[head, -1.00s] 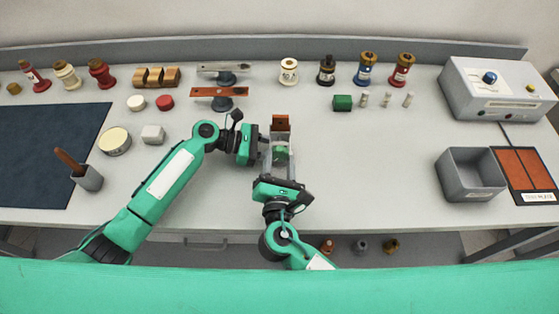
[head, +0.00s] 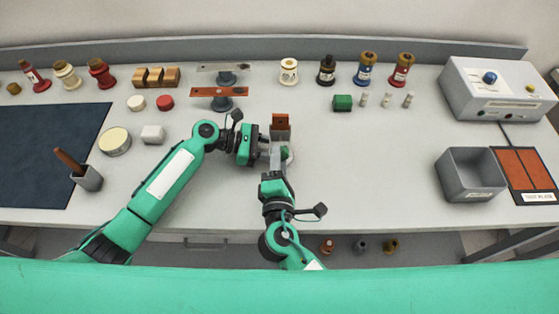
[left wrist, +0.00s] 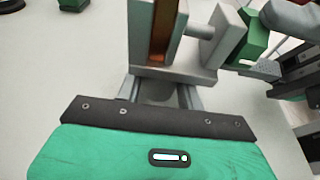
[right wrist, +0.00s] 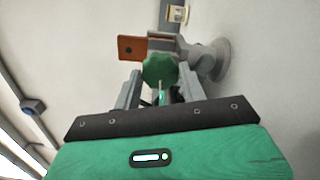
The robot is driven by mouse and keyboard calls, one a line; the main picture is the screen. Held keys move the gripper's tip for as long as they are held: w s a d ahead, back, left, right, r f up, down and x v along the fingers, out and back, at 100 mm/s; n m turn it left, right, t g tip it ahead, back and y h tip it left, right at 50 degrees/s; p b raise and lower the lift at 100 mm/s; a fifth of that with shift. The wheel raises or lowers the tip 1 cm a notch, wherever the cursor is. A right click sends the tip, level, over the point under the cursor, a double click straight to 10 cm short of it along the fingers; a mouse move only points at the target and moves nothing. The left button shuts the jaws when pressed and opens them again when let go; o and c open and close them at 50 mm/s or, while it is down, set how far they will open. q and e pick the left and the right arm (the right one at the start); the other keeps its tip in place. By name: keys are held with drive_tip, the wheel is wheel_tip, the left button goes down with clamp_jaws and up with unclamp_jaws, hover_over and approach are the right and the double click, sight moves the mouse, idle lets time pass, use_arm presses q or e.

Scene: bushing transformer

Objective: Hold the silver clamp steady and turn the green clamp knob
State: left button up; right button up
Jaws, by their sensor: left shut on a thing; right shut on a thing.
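The silver clamp (left wrist: 203,72) stands in front of my left gripper (left wrist: 160,95), whose fingers are closed on its lower body. A copper-coloured bar (left wrist: 160,32) sits in the clamp's jaw; it also shows in the right wrist view (right wrist: 131,47). The green knob (right wrist: 160,68) lies between the fingers of my right gripper (right wrist: 160,85), which is shut on it. In the left wrist view the knob (left wrist: 250,42) is on the clamp's screw, partly covered by the right gripper's fingers. In the head view the left gripper (head: 265,147) comes from the left and the right gripper (head: 279,162) from the front.
A grey bin (head: 470,174) and a control box (head: 497,88) are farther right. The table between clamp and bin is clear.

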drive_tip(key=shift+m, duration=0.6)
use_arm(q)
drive_tip(key=shift+a, duration=0.1)
use_arm(e)
drive_tip(key=o, duration=1)
drive_tip(key=shift+s, duration=0.1)
drive_tip(key=s, duration=1.2)
drive_tip(key=shift+a, duration=0.1)
use_arm(q)
drive_tip(key=o, duration=0.8)
use_arm(e)
drive_tip(key=shift+w, duration=0.1)
